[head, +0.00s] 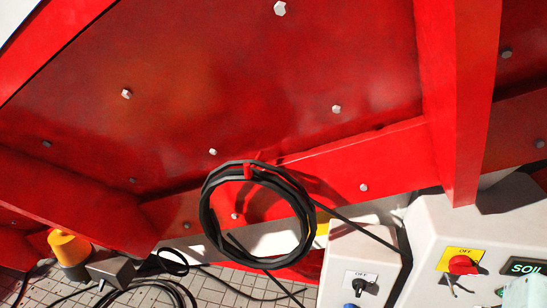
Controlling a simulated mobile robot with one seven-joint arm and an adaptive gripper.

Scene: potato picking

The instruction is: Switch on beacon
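No part of my gripper shows in the head view. An orange-yellow rounded object (69,248), possibly the beacon, sits at the lower left under the red metalwork; I cannot tell whether it is lit. A pale control box (345,252) at the lower right of centre carries a black rotary switch (360,283) with a label reading OFF. A larger pale control box (430,215) on the right carries a red rotary knob (463,264) on a yellow plate marked OFF. Which switch belongs to the beacon cannot be told.
A large red bolted metal structure (240,60) fills the upper view. A coiled black cable (207,215) hangs in front of it. More cables lie over the tiled floor (225,285).

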